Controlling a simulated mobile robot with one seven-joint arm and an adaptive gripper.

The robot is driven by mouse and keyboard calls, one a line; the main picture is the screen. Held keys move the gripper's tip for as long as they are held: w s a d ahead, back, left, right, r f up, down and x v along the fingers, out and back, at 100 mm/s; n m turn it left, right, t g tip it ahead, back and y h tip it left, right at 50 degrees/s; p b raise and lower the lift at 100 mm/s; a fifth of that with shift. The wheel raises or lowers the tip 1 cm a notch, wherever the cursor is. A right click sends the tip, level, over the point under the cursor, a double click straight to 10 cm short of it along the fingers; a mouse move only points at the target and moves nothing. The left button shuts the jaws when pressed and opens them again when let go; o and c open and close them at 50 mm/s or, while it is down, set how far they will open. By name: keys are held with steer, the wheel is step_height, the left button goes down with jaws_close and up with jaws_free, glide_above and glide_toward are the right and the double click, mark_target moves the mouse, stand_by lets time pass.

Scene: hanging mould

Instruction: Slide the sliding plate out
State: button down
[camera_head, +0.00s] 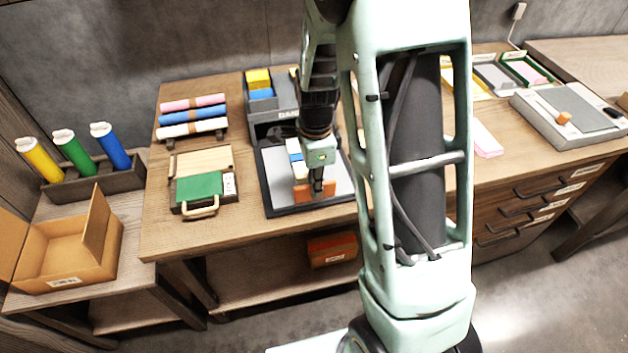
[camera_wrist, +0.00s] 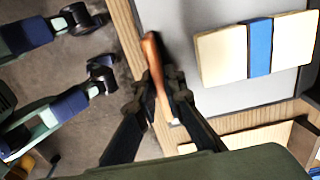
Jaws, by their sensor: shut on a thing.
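The grey sliding plate (camera_head: 340,172) lies in a black-edged frame at the front middle of the wooden table. A brown bar (camera_head: 301,194) stands along its front edge, and it also shows in the wrist view (camera_wrist: 153,60). My gripper (camera_head: 318,188) points down over this edge and is shut on the brown bar, its fingers (camera_wrist: 157,92) on either side of it. A cream and blue block (camera_head: 295,155) sits on the plate behind my gripper; it is plain in the wrist view (camera_wrist: 258,48). My arm hides part of the plate's right side.
A grey box (camera_head: 285,105) with yellow and blue blocks stands behind the plate. A green case (camera_head: 199,187) and rolled tubes (camera_head: 192,117) lie to the left. An orange box (camera_head: 332,249) is on the shelf below. Floor space in front is open.

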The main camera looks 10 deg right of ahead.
steer(key=shift+s, duration=0.25)
steer(key=c, duration=2)
jaws_free()
steer(key=shift+s, duration=0.1)
steer(key=shift+r, duration=0.2)
step_height(320, 180, up, 12)
steer(key=shift+f, duration=0.2)
